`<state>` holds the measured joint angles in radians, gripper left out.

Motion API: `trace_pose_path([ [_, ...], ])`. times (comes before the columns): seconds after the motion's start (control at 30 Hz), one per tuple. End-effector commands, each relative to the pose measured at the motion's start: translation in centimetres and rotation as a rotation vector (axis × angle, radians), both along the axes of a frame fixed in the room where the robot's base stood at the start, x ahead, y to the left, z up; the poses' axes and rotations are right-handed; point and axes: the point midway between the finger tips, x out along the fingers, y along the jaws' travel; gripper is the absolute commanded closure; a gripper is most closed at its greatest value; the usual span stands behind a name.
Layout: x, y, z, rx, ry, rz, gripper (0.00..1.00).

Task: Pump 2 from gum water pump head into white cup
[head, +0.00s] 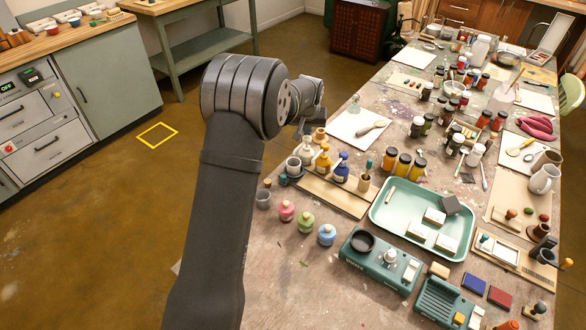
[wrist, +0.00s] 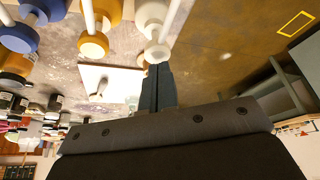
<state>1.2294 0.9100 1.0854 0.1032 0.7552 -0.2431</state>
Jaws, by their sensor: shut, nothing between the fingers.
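My gripper (head: 303,129) is at the far-left end of the row of pump bottles in the head view. In the wrist view its two dark fingers (wrist: 157,88) are shut together, with nothing between them. Their tips are close to a white pump head (wrist: 157,53), probably the gum water pump; whether they touch it is unclear. In the head view the white pump bottle (head: 305,152) is partly hidden below my gripper. A pale cup (head: 293,166), probably the white cup, stands just in front of that bottle; its contents are not clear.
A yellow pump bottle (head: 323,161) and a blue pump bottle (head: 341,170) stand close to the right. Small pink (head: 287,211), green (head: 306,222) and light blue (head: 327,235) jars stand nearer. A green tray (head: 383,215) lies to the right. Open floor lies left.

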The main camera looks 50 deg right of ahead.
Motion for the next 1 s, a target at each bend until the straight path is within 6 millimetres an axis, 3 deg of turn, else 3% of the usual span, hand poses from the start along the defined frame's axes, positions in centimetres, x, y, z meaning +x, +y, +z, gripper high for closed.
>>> trace_pose_path([
  [0.57,0.0,0.0,-2.1,0.001,0.0,0.0,1.0],
  [1.0,0.0,0.1,-1.4,0.003,0.001,0.0,1.0],
])
